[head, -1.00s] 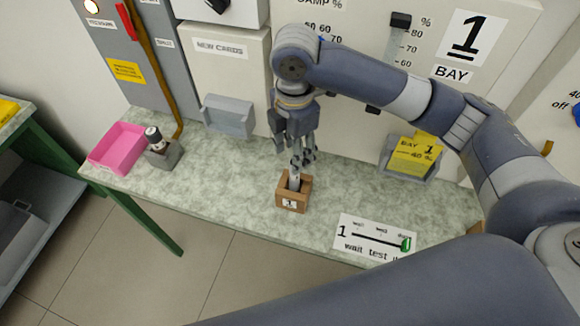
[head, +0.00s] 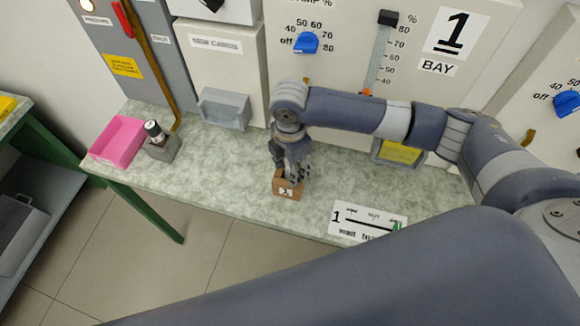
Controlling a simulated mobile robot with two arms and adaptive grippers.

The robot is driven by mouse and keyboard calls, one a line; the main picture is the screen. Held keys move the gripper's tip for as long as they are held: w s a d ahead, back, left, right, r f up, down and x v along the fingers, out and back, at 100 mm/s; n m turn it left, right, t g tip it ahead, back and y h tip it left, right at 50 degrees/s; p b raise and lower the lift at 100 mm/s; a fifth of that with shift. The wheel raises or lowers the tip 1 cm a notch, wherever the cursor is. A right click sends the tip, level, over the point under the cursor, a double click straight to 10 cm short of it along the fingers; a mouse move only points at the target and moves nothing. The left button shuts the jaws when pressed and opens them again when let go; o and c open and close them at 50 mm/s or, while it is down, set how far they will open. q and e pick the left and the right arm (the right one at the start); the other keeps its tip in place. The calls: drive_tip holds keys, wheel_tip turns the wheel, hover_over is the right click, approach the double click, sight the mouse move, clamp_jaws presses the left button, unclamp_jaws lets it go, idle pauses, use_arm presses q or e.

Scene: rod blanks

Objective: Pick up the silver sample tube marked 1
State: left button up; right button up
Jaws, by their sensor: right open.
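A small wooden block (head: 285,192) with a "1" label stands near the front edge of the speckled bench. My right gripper (head: 293,178) points down right at the top of the block, its fingers open around the place where the silver tube stands. The fingers hide the tube almost wholly now, so I cannot tell whether they touch it. My left gripper is not in view.
A white card (head: 362,222) with a "1" and a line lies right of the block. A pink tray (head: 118,146) and a grey holder with a dark-topped tube (head: 154,133) stand at the left. A grey bin (head: 224,109) and bay panel (head: 350,80) stand behind.

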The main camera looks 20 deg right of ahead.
drive_tip(key=c, duration=1)
drive_tip(key=shift+o, duration=0.2)
drive_tip(key=shift+r, duration=0.15)
